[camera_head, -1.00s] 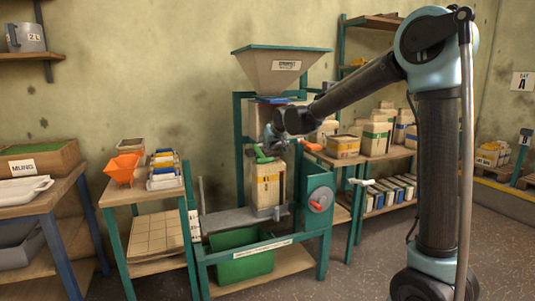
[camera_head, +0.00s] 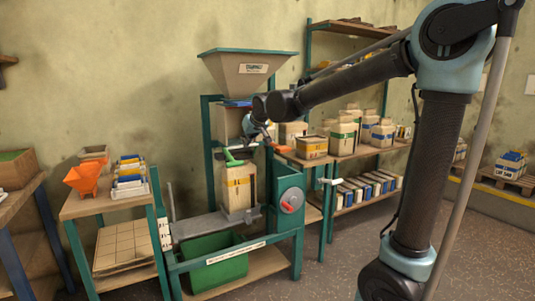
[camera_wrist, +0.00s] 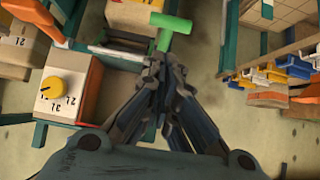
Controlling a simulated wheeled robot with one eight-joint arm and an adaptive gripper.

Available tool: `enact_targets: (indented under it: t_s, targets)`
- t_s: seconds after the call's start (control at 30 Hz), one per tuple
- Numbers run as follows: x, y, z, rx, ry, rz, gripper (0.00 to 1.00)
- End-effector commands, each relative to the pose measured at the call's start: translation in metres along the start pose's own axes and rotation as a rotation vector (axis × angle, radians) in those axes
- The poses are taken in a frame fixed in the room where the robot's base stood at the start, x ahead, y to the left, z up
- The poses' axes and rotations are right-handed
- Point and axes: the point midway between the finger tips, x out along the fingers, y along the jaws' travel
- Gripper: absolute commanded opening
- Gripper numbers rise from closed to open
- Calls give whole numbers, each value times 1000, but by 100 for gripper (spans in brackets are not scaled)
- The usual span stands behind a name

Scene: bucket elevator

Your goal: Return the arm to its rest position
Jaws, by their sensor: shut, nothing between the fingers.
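My gripper (camera_head: 252,132) hangs at the end of my arm, in front of the bucket elevator (camera_head: 240,180), just above and to the right of its green handle (camera_head: 234,158). In the wrist view my gripper's fingers (camera_wrist: 158,66) are together and hold nothing. The green T-shaped handle (camera_wrist: 170,24) lies just beyond the fingertips there and appears apart from them. My arm is bent at a high elbow and reaches left toward the elevator. Its wrist hides part of the machine below the hopper (camera_head: 248,75).
A small table (camera_head: 85,207) with an orange funnel (camera_head: 82,180) stands left of the elevator. A shelf rack (camera_head: 385,148) with cartons stands behind to the right. The floor at the lower right is open.

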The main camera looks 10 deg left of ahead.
Motion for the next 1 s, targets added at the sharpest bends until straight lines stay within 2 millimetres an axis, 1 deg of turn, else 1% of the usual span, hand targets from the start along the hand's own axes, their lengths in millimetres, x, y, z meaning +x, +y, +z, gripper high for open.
enact_targets:
  t_s: [0.03,0.07,0.17,0.2,0.27,0.3,0.37,0.4,0.47,0.5,0.57,0.6,0.67,0.7,0.87,0.9,0.97,1.0]
  targets:
    - [-7,14,8,11,-12,15,0]
    - [-11,23,15,17,-22,24,0]
    - [-30,59,43,46,-65,64,0]
    - [-40,74,57,60,-84,82,0]
    - [-54,96,78,81,-114,107,0]
    - [-63,108,93,95,-135,122,0]
    - [-77,126,116,118,-165,145,0]
    - [-87,138,131,133,-185,160,0]
    - [-100,152,155,155,-215,180,0]
    - [-110,162,171,171,-235,193,0]
    - [-124,173,196,196,-265,212,0]
    - [-132,180,213,213,-285,224,0]
    - [-146,189,238,237,-314,241,0]
    - [-154,194,255,254,-334,251,0]
    - [-186,207,324,325,-411,287,0]
    - [-194,208,341,343,-430,296,0]
    - [-204,209,367,372,-458,306,0]
    - [-210,208,384,390,-477,312,0]
